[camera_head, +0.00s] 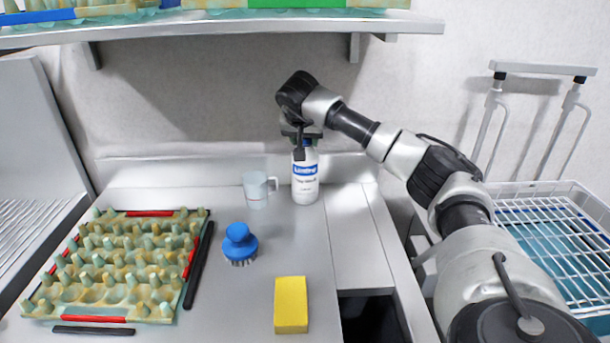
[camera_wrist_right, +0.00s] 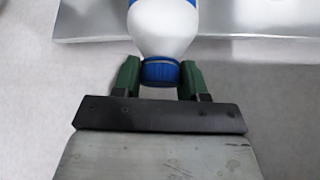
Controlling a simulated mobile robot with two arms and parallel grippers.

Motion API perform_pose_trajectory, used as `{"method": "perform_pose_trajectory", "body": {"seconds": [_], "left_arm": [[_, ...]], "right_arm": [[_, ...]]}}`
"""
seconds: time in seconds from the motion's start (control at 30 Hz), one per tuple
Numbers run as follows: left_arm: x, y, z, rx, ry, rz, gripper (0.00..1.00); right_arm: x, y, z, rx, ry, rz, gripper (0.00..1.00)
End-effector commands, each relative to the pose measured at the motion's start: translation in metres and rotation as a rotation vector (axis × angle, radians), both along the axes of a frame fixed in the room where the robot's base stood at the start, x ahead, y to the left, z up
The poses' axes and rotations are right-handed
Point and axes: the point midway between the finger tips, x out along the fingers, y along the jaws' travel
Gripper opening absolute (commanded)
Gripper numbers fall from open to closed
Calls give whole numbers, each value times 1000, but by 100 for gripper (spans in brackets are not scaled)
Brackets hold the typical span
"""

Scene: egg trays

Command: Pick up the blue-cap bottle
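The blue-cap bottle (camera_head: 305,180) is white with a blue label and stands upright at the back of the counter. My right gripper (camera_head: 300,140) reaches it from above, around the cap. In the right wrist view the blue cap (camera_wrist_right: 160,72) sits between the two green fingers of the gripper (camera_wrist_right: 160,78). The fingers are close to the cap's sides, and I cannot tell whether both press on it. The bottle's lower part is out of the wrist view. My left gripper is not in view.
A clear measuring cup (camera_head: 256,190) stands just left of the bottle. A blue brush (camera_head: 239,243), a yellow sponge (camera_head: 291,305) and an egg tray (camera_head: 110,292) lie on the counter (camera_head: 215,310). A shelf (camera_head: 225,29) hangs above. A wire basket (camera_head: 545,205) is at the right.

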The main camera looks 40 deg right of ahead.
Motion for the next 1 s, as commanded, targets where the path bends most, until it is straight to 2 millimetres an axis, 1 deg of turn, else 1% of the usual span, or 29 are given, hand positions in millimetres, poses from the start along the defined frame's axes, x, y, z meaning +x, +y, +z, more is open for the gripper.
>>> {"method": "perform_pose_trajectory", "body": {"seconds": [0.03,0.1,0.37,0.53,0.83,1.0], "left_arm": [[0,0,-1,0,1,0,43],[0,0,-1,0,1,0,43],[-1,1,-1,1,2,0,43],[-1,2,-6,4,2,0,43],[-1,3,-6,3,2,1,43],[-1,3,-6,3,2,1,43]], "right_arm": [[-1,1,-6,2,14,1,0],[-1,1,-7,1,16,1,0],[-1,1,-7,1,17,1,0],[-4,4,-1,2,18,1,0],[-3,3,38,1,7,0,0],[-3,4,56,1,6,1,0]]}}
